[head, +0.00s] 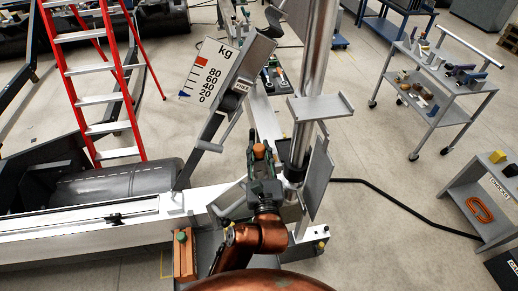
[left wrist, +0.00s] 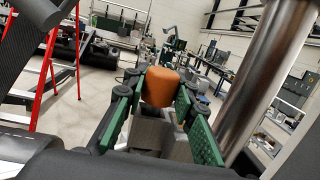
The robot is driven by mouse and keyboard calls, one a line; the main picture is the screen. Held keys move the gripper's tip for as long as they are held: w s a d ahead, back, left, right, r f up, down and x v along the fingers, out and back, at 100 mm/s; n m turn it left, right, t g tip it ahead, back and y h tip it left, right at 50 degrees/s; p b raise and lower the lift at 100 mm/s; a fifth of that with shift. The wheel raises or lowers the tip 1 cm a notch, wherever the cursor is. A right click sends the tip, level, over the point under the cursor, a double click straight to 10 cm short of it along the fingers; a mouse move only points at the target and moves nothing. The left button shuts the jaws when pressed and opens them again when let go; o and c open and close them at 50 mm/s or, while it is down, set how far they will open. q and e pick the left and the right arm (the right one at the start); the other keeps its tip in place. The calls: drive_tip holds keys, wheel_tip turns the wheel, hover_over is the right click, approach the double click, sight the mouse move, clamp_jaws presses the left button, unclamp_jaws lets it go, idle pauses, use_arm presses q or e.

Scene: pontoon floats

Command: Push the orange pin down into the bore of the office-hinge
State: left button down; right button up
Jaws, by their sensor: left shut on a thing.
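The orange pin (head: 259,151) shows as a rounded orange head in the head view, just left of the upright metal column. My left gripper (head: 262,165) is shut on it; in the left wrist view the green-padded fingers (left wrist: 160,100) press on both sides of the pin head (left wrist: 160,86). A grey metal block (left wrist: 150,135) shows below the pin and may be part of the office-hinge. The bore and the pin's lower end are hidden, so I cannot tell how deep the pin sits. My right gripper is not in view.
A shiny upright column (head: 316,80) with a grey bracket stands close to the right of my gripper. A kg scale board (head: 208,72) leans at the left. An orange block with a green knob (head: 182,254) sits at the lower left. A red ladder (head: 98,70) stands behind.

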use_arm(q)
drive_tip(key=shift+s+d+f+b, duration=0.1)
drive_tip(key=shift+d+f+b, duration=0.1)
drive_tip(key=shift+f, duration=0.25)
drive_tip(key=shift+s+d+f+b, duration=0.1)
drive_tip(key=shift+f+b, duration=0.1)
drive_tip(key=shift+f, duration=0.2)
drive_tip(key=c, duration=1.5)
unclamp_jaws()
